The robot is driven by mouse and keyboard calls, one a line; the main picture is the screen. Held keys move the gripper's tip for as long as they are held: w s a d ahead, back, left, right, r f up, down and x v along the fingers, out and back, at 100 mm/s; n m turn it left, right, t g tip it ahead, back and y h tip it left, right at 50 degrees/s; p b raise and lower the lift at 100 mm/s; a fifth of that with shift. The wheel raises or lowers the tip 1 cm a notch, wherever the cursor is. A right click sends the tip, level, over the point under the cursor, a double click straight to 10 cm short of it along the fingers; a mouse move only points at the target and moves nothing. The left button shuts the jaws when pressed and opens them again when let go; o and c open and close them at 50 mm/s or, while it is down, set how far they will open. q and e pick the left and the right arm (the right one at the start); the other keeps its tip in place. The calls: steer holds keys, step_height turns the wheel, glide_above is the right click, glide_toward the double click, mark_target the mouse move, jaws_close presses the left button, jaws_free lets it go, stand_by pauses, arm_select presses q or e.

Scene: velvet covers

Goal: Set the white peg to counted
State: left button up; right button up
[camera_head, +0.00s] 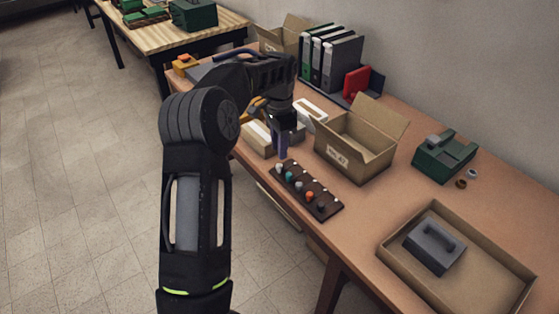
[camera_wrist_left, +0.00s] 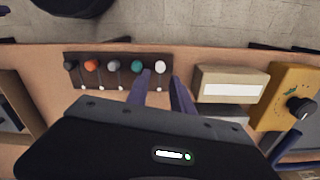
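The dark peg board (camera_head: 325,205) lies near the table's front edge; it also shows in the left wrist view (camera_wrist_left: 117,84). It carries a row of coloured pegs, with small white marks along the opposite side. The white peg (camera_wrist_left: 160,67) is at one end of the row, beside the teal peg (camera_wrist_left: 137,66); in the head view the white peg (camera_head: 279,168) is at the far end. My left gripper (camera_wrist_left: 158,80) is open, its two purple fingers pointing at the white peg, one toward each side. I cannot tell whether they touch it. My right gripper is not in view.
An open cardboard box (camera_head: 345,152) stands close behind the board. A pale box (camera_wrist_left: 230,84) and a yellow device with a black knob (camera_wrist_left: 285,98) are beside the gripper. A shallow tray (camera_head: 395,262) holding a grey block (camera_head: 434,246) is at the right.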

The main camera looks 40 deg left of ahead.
mark_target(279, 165)
arm_select(q)
step_height(279, 165, down, 6)
steer(key=shift+p, duration=0.35)
steer(key=shift+c, duration=0.3)
jaws_close()
stand_by(1.0)
